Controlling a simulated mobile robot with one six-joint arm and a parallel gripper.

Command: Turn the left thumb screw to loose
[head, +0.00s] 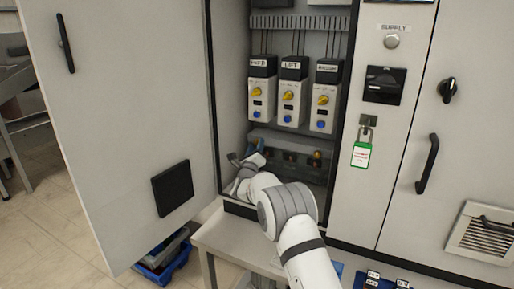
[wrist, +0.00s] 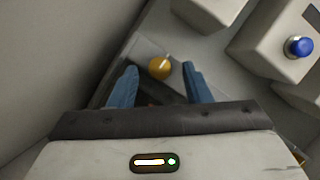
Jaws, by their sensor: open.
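A yellow thumb screw (wrist: 159,67) with a pale mark on its rim shows in the wrist view, on a grey block (wrist: 146,50). I take it to be the left one; in the head view my arm hides that spot. My gripper (head: 250,154) is at the left end of the low grey unit in the cabinet. Its blue fingers are apart, their tips on either side of the screw in the picture; I cannot tell whether they touch it. Another yellow thumb screw (head: 317,158) shows at the right end of the low unit.
Three grey modules with yellow knobs and blue buttons, the left one (head: 261,92) included, hang above. The open cabinet door (head: 120,120) stands close on the left. A padlock with a tag (head: 361,153) hangs on the right panel. A small table (head: 225,240) stands below.

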